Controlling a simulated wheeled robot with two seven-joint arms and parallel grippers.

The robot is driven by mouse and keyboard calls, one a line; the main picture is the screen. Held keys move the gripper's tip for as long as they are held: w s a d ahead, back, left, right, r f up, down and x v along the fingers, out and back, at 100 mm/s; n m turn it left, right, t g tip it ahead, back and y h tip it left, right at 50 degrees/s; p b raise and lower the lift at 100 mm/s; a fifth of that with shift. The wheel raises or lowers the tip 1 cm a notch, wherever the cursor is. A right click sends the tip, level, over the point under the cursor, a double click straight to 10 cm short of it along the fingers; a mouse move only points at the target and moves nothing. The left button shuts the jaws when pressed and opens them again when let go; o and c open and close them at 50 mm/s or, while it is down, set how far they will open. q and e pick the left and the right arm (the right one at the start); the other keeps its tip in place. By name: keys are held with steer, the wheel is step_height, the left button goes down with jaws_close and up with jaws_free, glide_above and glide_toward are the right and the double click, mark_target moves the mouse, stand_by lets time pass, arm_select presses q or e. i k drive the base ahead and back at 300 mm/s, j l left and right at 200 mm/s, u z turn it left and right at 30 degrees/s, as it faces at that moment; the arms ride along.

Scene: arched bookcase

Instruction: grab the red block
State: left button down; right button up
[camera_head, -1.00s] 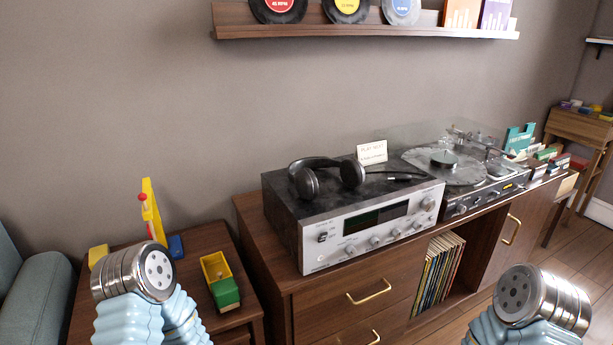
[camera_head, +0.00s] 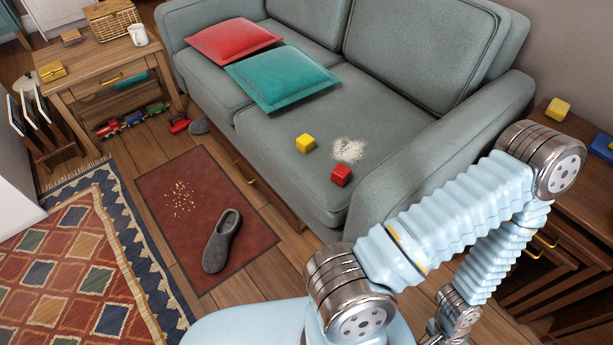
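The red block (camera_head: 341,176) is a small cube on the front right part of the grey sofa's seat (camera_head: 270,130), near the right armrest. A yellow block (camera_head: 305,144) sits a little behind and to its left, and a pale crumbly patch (camera_head: 348,150) lies just behind it. One of my arms, in light blue ribbed covering, crosses the right and lower part of the view, apart from the block. I cannot see fingers of either gripper.
A red cushion (camera_head: 233,40) and a teal cushion (camera_head: 281,78) lie on the sofa. On the floor in front are a red mat (camera_head: 155,205) with crumbs and a grey slipper (camera_head: 222,240). A wooden side table (camera_head: 560,190) stands at the right.

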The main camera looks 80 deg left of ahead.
mark_target(340, 175)
steer(key=k+u, duration=0.1)
steer(key=u, duration=0.3)
steer(key=k+u, duration=0.1)
steer(key=u, duration=0.35)
steer(key=k+j+u, duration=0.1)
steer(key=u, duration=0.3)
steer(key=k+j+u, duration=0.1)
steer(key=u, duration=0.3)
steer(key=i+l+u, duration=0.1)
steer(key=l+u, duration=0.2)
steer(key=u, duration=0.15)
steer(key=l+u, duration=0.3)
steer(key=u, duration=0.15)
steer(key=i+l, duration=0.05)
